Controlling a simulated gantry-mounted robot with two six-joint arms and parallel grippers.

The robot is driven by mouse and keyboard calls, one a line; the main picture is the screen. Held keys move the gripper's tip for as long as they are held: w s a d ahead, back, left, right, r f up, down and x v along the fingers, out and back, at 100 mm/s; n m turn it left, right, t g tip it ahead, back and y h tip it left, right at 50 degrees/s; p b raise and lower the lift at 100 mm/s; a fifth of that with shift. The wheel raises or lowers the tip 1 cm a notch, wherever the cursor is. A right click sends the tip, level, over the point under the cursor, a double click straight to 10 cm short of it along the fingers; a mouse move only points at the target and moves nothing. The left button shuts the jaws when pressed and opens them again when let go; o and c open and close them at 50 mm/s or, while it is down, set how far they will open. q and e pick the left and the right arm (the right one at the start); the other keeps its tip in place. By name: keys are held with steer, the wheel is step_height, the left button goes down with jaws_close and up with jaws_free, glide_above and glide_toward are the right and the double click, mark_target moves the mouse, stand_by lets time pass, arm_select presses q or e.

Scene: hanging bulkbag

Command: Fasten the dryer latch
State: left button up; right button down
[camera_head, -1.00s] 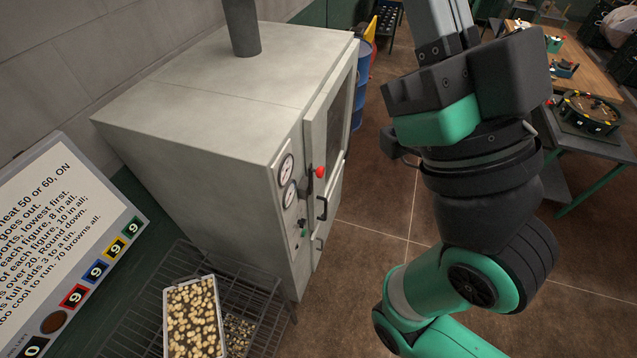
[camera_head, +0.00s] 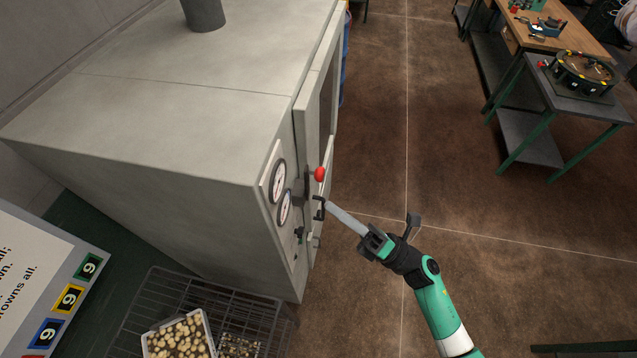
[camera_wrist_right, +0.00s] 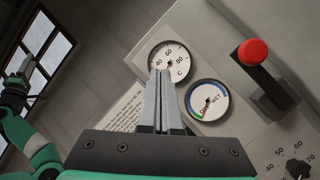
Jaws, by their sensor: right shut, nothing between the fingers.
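The dryer (camera_head: 190,130) is a pale grey cabinet on the left of the head view. Its latch has a red ball knob (camera_head: 320,174) on a dark lever by the door (camera_head: 316,110) edge. The knob also shows upper right in the wrist view (camera_wrist_right: 252,52). My right gripper (camera_head: 330,206) is shut and empty, its tips near the black door handle (camera_head: 319,207) in the picture.
Two round gauges (camera_head: 279,181) sit on the dryer front beside the latch. A wire rack (camera_head: 140,300) with a tray of pale pieces (camera_head: 180,337) stands below. A sign board (camera_head: 40,270) is at lower left. The floor right of the dryer is open, up to a side table (camera_head: 585,105).

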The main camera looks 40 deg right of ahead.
arm_select(q)
steer(key=f, duration=0.1)
steer(key=f+b, duration=0.2)
steer(key=shift+w+y, duration=0.3)
arm_select(e)
steer(key=s+d+f+m+h, duration=0.2)
steer(key=f+h, duration=0.1)
steer(key=f, duration=0.3)
steer(key=s+d+f+m+g+h, duration=0.1)
steer(key=s+f+m+h, duration=0.1)
steer(key=f, duration=0.4)
steer(key=shift+s+d+m+h, duration=0.4)
steer(key=shift+s+m, duration=0.1)
steer(key=shift+s, duration=0.1)
steer(key=shift+a, duration=0.1)
arm_select(q)
steer(key=shift+d+r+p, duration=0.1)
steer(key=shift+r+p, duration=1.2)
steer(key=shift+r, duration=0.05)
arm_select(e)
steer(key=d+r+x, duration=0.1)
steer(key=d+x, duration=0.1)
steer(key=x, duration=1.1)
steer(key=shift+d, duration=0.35)
steer(key=shift+s+r, duration=0.1)
